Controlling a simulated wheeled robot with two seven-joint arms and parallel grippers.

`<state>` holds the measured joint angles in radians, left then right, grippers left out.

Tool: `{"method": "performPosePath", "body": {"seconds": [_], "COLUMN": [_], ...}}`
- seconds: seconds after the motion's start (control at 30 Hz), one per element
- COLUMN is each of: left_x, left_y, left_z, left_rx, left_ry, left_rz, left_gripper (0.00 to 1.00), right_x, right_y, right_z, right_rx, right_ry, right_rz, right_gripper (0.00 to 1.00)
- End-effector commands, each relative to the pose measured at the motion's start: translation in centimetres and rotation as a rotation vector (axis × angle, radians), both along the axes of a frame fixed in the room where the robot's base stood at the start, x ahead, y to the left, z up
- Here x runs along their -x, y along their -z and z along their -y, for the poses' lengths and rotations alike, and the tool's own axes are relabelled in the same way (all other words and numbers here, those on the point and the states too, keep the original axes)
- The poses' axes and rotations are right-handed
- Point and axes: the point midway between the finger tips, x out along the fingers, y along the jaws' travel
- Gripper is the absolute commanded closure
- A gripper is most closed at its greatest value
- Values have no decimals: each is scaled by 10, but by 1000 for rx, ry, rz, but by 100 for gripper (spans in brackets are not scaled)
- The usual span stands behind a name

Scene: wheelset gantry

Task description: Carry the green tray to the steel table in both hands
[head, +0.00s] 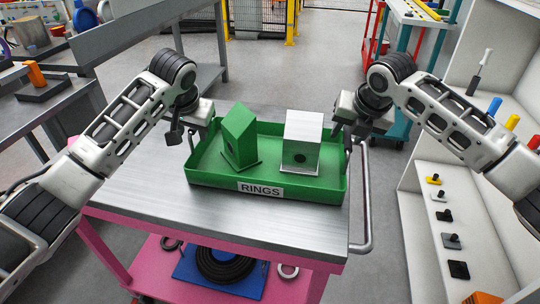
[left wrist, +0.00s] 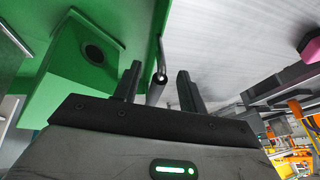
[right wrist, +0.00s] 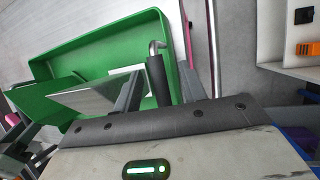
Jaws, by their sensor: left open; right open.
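The green tray (head: 215,178) with a "RINGS" label sits on the steel top of a pink cart (head: 140,190). It holds a green block (head: 239,138) with a hole and a silver block (head: 302,140) with a hole. My left gripper (head: 190,135) is at the tray's left end, its open fingers either side of the handle bar there (left wrist: 160,75). My right gripper (head: 347,135) is at the right end, open, with the right handle (right wrist: 156,65) between its fingers. I cannot tell whether any finger touches a handle.
The cart's push rail (head: 366,200) runs along its right side. Its lower shelf holds a blue plate with a black coil (head: 225,265) and rings. A grey workbench (head: 40,105) stands left, white shelving (head: 435,190) right. Grey floor is open behind the cart.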

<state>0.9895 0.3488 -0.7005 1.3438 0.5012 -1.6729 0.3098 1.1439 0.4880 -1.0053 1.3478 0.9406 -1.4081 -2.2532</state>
Motion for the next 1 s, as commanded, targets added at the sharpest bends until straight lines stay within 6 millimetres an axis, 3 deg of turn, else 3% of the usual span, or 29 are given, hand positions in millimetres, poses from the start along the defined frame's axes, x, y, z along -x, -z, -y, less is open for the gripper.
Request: {"method": "performPosePath", "body": {"seconds": [0.2, 0.57, 0.6, 0.73, 1.0], "left_x": [-9, -11, -11, -11, -12], "left_y": [21, 25, 25, 25, 23], "left_z": [-2, -3, -3, -3, -3], "left_rx": [1, 1, 1, 1, 2], "left_ry": [0, 0, 0, 0, 1], "left_rz": [-1, 0, 0, 0, 5], "left_gripper": [58, 58, 61, 97, 100], "right_x": [-9, -11, -11, -11, -12], "right_y": [21, 25, 25, 25, 22], "right_z": [-3, -3, -3, -3, -4], "right_rx": [-1, -1, -1, -1, -2], "right_ry": [-1, 0, 0, 0, 0], "right_rz": [-1, 0, 0, 0, 5], "right_gripper": [58, 58, 61, 97, 100]}}
